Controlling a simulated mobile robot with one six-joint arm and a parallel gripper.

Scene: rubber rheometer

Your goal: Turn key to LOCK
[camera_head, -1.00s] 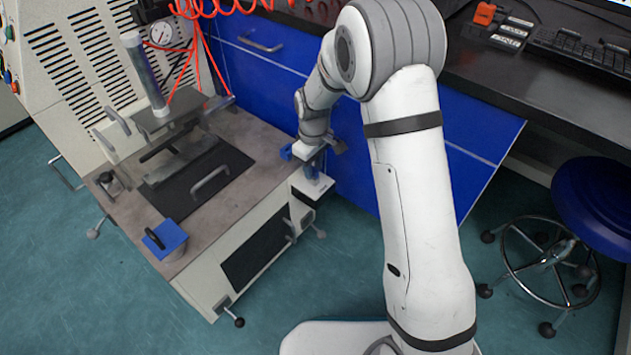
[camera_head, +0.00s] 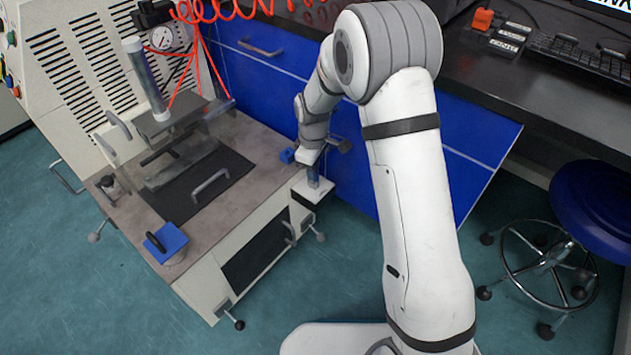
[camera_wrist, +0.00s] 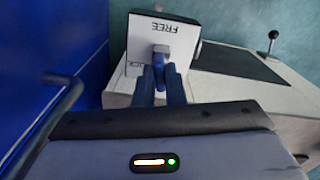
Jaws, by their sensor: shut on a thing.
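A white key box (camera_wrist: 188,33) in the wrist view carries an upside-down FREE label. Part of a second label, reading like LOCK, shows at its left side. A small grey key (camera_wrist: 161,51) stands out from the box below FREE. My gripper (camera_wrist: 162,72) has its blue fingers shut on the key. The fingers hide its lower part and part of the second label. In the head view the key box (camera_head: 312,191) sits at the machine's right corner, with my gripper (camera_head: 313,172) right above it.
A blue panel with a bar handle (camera_wrist: 66,90) runs close on the left in the wrist view. The machine's worktop (camera_head: 257,144) carries a press, handles and a blue-topped block (camera_head: 167,241). A blue stool (camera_head: 600,205) stands at the right.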

